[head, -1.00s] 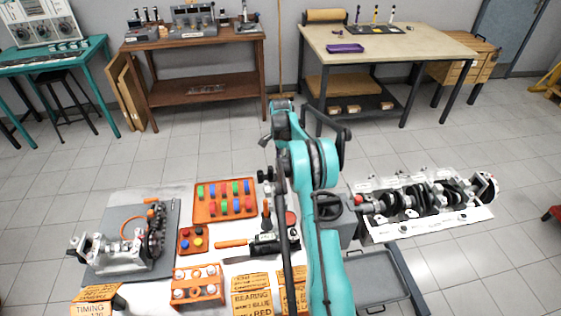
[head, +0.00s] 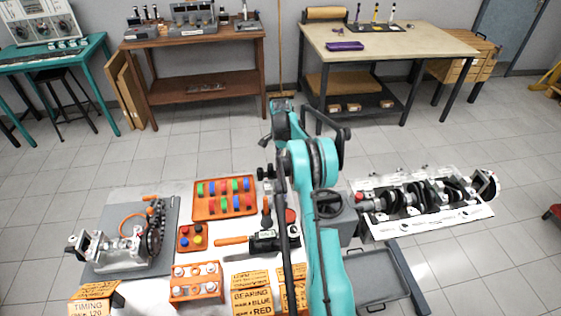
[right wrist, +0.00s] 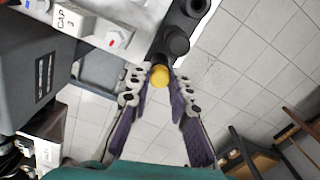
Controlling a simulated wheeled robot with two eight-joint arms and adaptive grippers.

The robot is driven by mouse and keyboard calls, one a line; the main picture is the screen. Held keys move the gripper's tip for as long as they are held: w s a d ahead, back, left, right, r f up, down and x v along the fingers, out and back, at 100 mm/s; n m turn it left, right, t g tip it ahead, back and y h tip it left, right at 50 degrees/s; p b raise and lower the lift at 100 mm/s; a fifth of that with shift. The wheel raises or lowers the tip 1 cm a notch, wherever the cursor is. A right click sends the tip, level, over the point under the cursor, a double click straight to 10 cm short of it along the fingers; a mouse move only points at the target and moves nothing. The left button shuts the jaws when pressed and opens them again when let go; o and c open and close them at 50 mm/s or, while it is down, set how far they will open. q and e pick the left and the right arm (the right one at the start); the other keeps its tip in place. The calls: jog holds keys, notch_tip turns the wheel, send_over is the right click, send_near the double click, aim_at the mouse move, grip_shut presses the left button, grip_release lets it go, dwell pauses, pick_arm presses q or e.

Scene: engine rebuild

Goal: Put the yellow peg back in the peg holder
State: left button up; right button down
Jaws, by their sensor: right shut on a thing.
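My right gripper (right wrist: 160,77) has purple-padded fingers closed around a yellow round-ended piece, which looks like the yellow peg (right wrist: 159,75). Only its rounded end shows, beside a dark stepped cylindrical part (right wrist: 176,40). I cannot tell whether they touch. In the head view my teal right arm fills the middle and the right fingertips cannot be made out. A small orange block (head: 180,250) on the near bench carries red, blue and yellow knobs, including a yellow one (head: 198,241); I cannot tell if it is the peg holder. My left gripper is not in view.
An engine block with a crankshaft (head: 425,195) lies right of my arm; a cap marked "CAP 3" (right wrist: 70,20) shows in the wrist view. An orange tray of coloured pieces (head: 223,213) and a black-and-orange tool (head: 262,243) lie left.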

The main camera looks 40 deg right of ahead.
jog(key=c, duration=1.6)
grip_release()
jog(key=shift+c, duration=0.2)
jog(key=shift+r, duration=0.15)
jog(key=shift+r+p, duration=0.85)
jog(key=shift+r, duration=0.5)
jog(key=o, duration=0.6)
notch_tip(320, 180, up, 12)
